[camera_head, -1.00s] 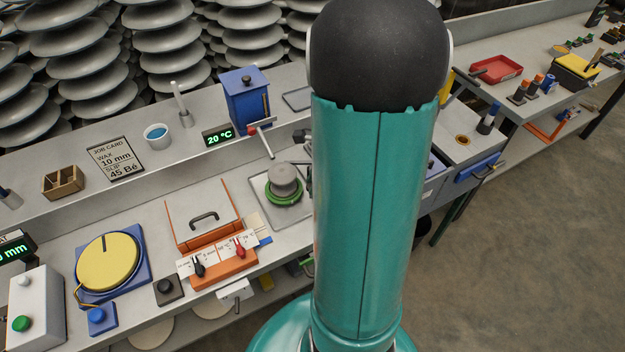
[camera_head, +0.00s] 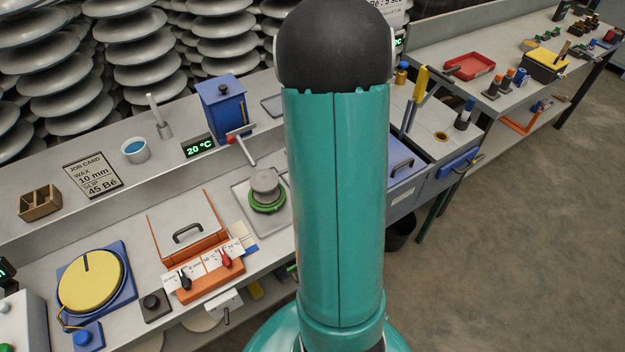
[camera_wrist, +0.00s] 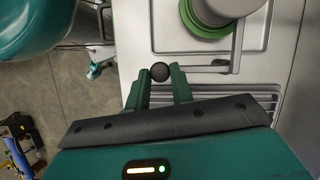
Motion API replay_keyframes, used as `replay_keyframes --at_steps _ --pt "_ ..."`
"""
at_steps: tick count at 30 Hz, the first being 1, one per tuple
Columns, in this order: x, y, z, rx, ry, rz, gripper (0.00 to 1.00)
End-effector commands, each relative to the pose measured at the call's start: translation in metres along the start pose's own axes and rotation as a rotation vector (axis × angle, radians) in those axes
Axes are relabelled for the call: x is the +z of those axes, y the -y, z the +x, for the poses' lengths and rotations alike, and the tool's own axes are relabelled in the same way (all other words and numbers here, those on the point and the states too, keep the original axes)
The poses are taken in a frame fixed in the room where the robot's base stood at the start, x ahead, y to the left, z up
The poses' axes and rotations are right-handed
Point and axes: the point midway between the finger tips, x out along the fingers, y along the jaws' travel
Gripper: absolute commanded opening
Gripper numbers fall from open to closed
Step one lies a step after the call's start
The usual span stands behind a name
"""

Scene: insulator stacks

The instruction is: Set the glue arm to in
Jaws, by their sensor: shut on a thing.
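My gripper (camera_wrist: 160,84) is shut on a black ball knob (camera_wrist: 160,71) in the wrist view, with one green finger on each side of it. A thin grey bar (camera_wrist: 208,69) runs right from near the knob; I take this to be the glue arm, but its joint does not show. The bar lies beside a grey tray holding a grey round piece on a green ring (camera_wrist: 208,27). In the head view my own teal arm hides the gripper and knob. The piece on its green ring (camera_head: 266,199) shows left of my arm there.
A blue box (camera_head: 221,108) with a red-tipped grey lever (camera_head: 241,150) stands behind the tray. A lidded orange box (camera_head: 187,232), switch panel (camera_head: 212,280) and yellow disc (camera_head: 90,282) are on the left. A blue-topped unit (camera_head: 405,163) stands to the right. Floor at right is clear.

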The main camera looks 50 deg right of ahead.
Motion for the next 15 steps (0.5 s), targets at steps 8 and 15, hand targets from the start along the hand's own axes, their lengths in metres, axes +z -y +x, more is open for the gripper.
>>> replay_keyframes --at_steps 8,15 --pt "-0.0012 -0.0002 -0.0014 -0.001 -0.003 -0.002 0.0" --pt "-0.0011 -0.0002 -0.0011 -0.001 -0.003 -0.001 0.45"
